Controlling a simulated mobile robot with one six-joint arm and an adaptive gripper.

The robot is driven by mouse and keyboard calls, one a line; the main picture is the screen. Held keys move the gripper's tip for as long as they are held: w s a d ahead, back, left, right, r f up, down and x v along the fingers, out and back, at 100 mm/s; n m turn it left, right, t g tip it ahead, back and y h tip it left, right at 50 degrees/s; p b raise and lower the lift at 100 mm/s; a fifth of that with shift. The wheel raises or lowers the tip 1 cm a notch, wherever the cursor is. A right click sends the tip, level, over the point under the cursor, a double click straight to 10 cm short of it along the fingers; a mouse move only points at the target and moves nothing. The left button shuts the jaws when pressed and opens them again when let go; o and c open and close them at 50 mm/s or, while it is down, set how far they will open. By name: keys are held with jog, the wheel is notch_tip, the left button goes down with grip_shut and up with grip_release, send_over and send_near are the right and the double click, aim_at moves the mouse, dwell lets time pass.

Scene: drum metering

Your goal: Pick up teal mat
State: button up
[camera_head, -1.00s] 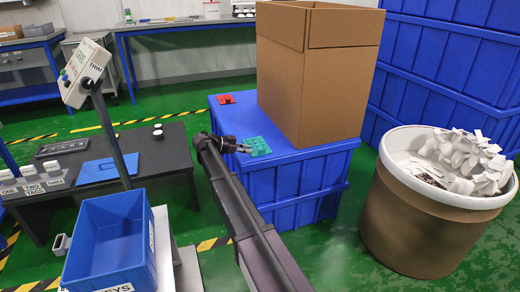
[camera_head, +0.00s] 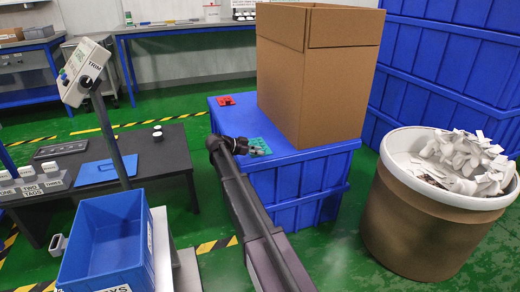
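The teal mat (camera_head: 262,143) lies flat on top of the blue crate (camera_head: 226,106), in front of the cardboard box. My gripper (camera_head: 257,151) reaches over the mat from the left, with its fingertips at or just above the mat's near part. The gripper hides the mat's left and near portion. The fingers are small and dark here, so I cannot tell how far apart they are or whether they touch the mat.
A tall cardboard box (camera_head: 318,80) stands on the crate close behind the mat. A red piece (camera_head: 226,100) lies at the crate's back left. A bin of white scraps (camera_head: 425,215) stands at right. A blue tote (camera_head: 105,235) and dark table (camera_head: 160,160) are at left.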

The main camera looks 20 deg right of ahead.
jog(key=shift+d+f, duration=0.2)
jog(key=shift+d, duration=0.25)
grip_shut()
